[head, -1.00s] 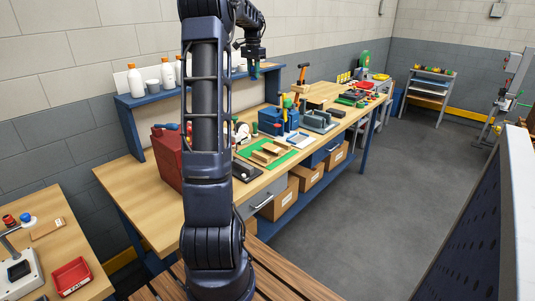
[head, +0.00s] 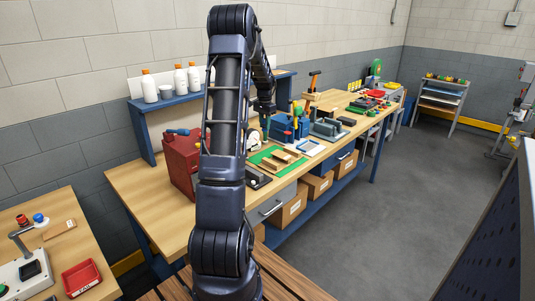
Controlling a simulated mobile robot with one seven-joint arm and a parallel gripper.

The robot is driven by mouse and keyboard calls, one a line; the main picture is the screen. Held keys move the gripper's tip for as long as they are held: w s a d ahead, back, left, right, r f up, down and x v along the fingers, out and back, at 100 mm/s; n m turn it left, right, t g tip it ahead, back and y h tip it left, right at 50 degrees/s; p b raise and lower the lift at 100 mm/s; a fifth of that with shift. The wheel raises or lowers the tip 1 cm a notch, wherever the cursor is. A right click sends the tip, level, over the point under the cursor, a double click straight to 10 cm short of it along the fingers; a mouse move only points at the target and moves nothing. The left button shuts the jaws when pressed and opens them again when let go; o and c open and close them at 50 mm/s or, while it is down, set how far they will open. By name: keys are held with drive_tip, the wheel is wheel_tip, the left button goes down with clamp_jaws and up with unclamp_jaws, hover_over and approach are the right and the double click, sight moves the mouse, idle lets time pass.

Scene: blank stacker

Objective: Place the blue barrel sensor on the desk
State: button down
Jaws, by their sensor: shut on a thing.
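My gripper (head: 265,107) hangs from my arm over the wooden desk (head: 135,187), to the right of my arm column. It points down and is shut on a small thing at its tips. That thing is too small and dark against the clutter to make out its shape or colour surely. I cannot pick out the blue barrel sensor with certainty anywhere else. The desk runs from the left middle toward the back right. My arm hides part of its near side.
A red canister (head: 181,163) stands on the desk left of my arm. A green mat (head: 262,156) with wooden pieces, a blue box (head: 283,127) and tools crowd the middle. A blue shelf (head: 150,105) holds white bottles. The desk's left end is bare.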

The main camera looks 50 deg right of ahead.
wheel_tip(320, 180, down, 15)
drive_tip(key=shift+f, duration=0.1)
idle(0.5)
drive_tip(key=shift+f, duration=0.1)
drive_tip(key=c, duration=1.4)
unclamp_jaws()
drive_tip(key=shift+c, duration=0.2)
drive_tip(key=shift+o, duration=0.4)
wheel_tip(320, 180, up, 12)
drive_tip(key=shift+r, duration=0.15)
